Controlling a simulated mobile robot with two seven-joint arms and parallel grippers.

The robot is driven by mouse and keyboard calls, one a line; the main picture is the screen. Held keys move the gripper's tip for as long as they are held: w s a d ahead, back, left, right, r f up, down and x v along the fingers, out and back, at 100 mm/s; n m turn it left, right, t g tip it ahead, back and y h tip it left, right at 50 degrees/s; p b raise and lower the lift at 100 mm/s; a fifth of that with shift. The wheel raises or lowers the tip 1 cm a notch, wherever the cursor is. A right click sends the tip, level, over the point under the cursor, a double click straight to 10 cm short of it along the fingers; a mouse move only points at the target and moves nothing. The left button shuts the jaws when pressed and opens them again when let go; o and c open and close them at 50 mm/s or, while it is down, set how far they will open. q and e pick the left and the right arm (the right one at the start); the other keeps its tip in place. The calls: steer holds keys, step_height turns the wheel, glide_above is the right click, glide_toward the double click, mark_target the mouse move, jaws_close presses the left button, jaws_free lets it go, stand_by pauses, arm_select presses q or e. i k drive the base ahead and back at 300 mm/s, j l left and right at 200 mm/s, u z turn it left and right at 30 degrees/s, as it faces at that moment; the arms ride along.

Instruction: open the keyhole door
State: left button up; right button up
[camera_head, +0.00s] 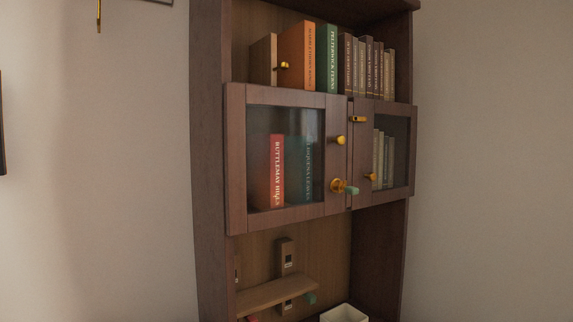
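A tall dark wooden bookcase has two glazed doors at mid height. The left door (236,160) has a round brass knob (339,140) and, below it, a brass keyhole fitting (337,185). A small teal piece (351,190), which looks like a key's head, sticks out at that fitting. The right door (361,150) has a brass knob (370,177) and a brass latch-like piece (358,119) at its upper left. Both doors look shut or nearly so. Neither of my grippers is in view.
Books (328,60) stand on the shelf above, and a red book (276,170) shows behind the left glass. Below are a small wooden shelf (275,294), a teal piece (310,298), a pink piece (252,318) and a white box (344,313).

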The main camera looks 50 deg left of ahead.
mark_target(333, 107)
steer(key=u, duration=1.55)
